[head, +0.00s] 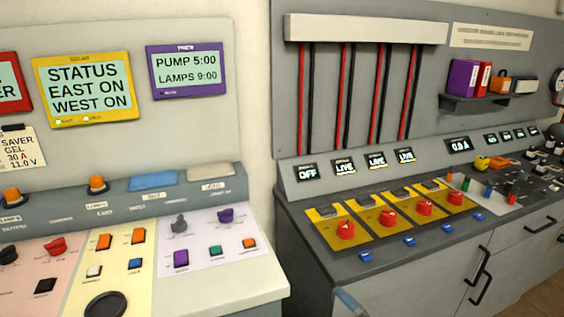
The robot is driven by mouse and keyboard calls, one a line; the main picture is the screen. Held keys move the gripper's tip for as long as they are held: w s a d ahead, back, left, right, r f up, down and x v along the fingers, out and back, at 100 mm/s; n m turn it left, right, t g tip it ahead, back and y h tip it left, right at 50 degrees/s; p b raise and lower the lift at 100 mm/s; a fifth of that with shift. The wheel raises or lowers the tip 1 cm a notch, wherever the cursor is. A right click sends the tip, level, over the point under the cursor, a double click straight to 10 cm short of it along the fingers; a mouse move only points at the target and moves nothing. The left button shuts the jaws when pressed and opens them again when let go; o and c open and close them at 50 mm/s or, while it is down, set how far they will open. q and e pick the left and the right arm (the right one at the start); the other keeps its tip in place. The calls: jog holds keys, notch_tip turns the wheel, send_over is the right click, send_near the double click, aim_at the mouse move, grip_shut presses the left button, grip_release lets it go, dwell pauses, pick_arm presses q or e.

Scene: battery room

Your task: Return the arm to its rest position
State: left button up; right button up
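Neither of my grippers shows in the head view, so I cannot see whether they are open or shut. A small blue-grey piece (349,301) shows at the bottom edge, in front of the right console; I cannot tell whether it is part of my arm. The left control console (262,288) carries switches, knobs and buttons. The right console (300,226) carries several red rotary knobs on yellow plates.
A yellow status screen (84,89) and a purple timer screen (186,71) hang on the left panel. A shelf (487,101) with binders is at the upper right. A gap separates the two consoles. Drawer handles (480,287) stick out at the lower right.

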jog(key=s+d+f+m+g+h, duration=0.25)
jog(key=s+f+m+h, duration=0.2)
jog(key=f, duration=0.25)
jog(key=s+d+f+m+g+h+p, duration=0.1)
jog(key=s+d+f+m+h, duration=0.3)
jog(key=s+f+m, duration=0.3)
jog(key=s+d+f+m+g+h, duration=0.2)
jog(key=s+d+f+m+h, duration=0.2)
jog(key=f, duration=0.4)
pick_arm(q)
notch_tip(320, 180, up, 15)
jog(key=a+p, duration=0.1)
jog(key=p, duration=1.6)
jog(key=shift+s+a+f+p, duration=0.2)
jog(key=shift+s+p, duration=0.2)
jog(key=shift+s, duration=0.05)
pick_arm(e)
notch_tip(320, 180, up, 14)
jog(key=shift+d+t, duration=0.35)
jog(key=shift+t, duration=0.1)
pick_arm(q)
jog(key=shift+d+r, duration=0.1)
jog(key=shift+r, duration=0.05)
